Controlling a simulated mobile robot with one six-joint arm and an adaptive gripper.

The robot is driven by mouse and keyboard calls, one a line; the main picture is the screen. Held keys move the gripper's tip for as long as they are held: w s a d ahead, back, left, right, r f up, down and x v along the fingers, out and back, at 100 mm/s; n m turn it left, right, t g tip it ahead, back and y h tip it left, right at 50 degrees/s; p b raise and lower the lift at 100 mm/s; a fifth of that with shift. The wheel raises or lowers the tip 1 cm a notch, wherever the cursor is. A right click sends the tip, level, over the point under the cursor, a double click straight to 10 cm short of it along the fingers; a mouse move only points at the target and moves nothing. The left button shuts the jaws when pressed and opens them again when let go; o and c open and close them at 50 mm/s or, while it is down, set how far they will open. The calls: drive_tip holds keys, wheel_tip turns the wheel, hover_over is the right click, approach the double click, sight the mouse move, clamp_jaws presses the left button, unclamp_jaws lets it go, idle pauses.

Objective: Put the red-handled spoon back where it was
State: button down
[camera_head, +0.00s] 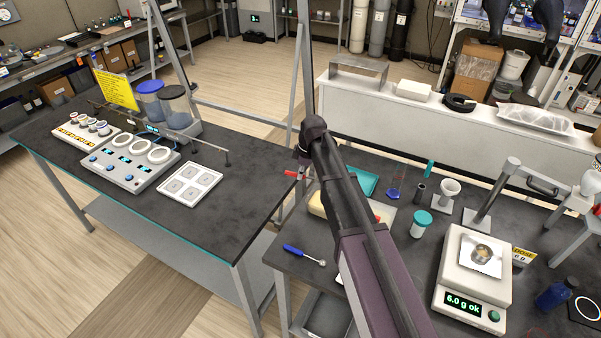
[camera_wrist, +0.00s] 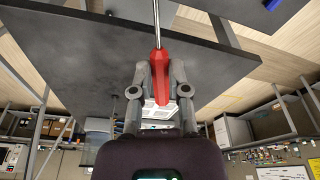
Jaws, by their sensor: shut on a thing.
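The red-handled spoon is held in my gripper; its red handle (camera_wrist: 160,78) and metal shaft (camera_wrist: 157,22) show in the wrist view. Only a small red part (camera_head: 292,174) shows in the head view. My gripper (camera_wrist: 159,68) is shut on the handle, with one finger on each side. In the head view my gripper (camera_head: 301,172) is above the gap between the left bench and the right bench, mostly hidden by my arm. The spoon's bowl cannot be made out. A blue-handled spoon (camera_head: 303,254) lies on the right bench, left of my arm.
The right bench holds a scale (camera_head: 464,270) reading "6.0 g ok", a teal-lidded jar (camera_head: 421,224), a teal tray (camera_head: 363,181) and a blue bottle (camera_head: 552,295). The left bench (camera_head: 225,185) carries a dial panel (camera_head: 130,162) and a white four-square tray (camera_head: 190,184); its right end is clear.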

drive_tip(key=b+x, duration=0.3)
drive_tip(key=shift+d+f, duration=0.2)
drive_tip(key=shift+d, duration=0.1)
drive_tip(key=shift+r, duration=0.1)
idle(0.4)
